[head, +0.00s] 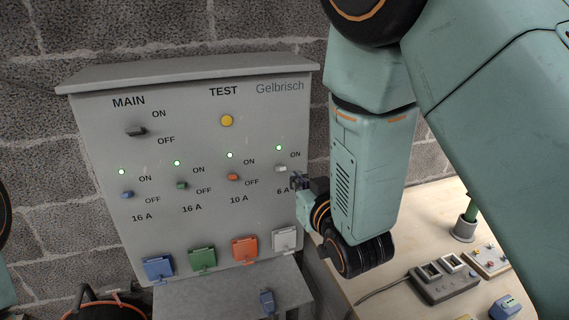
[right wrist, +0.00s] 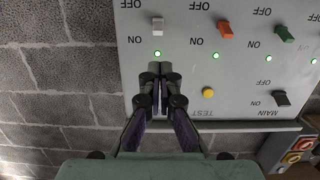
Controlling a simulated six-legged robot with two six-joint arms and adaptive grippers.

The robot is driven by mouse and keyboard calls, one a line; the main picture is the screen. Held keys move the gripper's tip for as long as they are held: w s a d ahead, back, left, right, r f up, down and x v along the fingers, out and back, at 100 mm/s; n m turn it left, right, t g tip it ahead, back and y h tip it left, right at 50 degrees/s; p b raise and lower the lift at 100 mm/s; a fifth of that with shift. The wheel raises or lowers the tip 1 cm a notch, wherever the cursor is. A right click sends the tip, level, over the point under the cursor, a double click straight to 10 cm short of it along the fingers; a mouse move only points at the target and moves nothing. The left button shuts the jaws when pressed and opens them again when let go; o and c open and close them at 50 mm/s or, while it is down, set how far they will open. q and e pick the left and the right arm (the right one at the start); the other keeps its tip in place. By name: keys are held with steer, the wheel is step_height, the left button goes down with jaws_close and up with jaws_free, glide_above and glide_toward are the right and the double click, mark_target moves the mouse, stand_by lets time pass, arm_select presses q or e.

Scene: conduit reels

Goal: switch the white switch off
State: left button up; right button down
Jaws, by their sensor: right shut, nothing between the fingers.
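The white switch (head: 281,168) is at the right end of the row of small switches on the grey panel (head: 235,130). It stands above the 6 A label, and its green lamp (head: 278,148) is lit. The right wrist view shows the panel upside down, with the white switch (right wrist: 157,25) and its lit lamp (right wrist: 157,54) beyond my fingertips. My right gripper (head: 297,182) is close beside the switch, to its lower right in the head view. Its fingers (right wrist: 160,68) are shut and empty. I cannot tell whether they touch the panel. My left gripper is not in view.
Blue (head: 127,194), green (head: 181,185) and orange (head: 233,177) switches, also with lit lamps, share the row. A black MAIN switch (head: 136,131) and yellow TEST button (head: 227,121) are above. Coloured socket covers are below. A table (head: 385,275) with devices stands at right.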

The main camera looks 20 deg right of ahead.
mark_target(281, 169)
steer(key=w, duration=0.3)
steer(key=w+f+p, duration=0.1)
steer(key=w, duration=0.5)
steer(key=shift+w+d+f, duration=0.15)
steer(key=shift+w+f, duration=0.15)
steer(key=shift+w, duration=0.1)
steer(key=shift+a, duration=0.25)
steer(key=shift+w+d+f, duration=0.1)
steer(key=shift+d, duration=0.1)
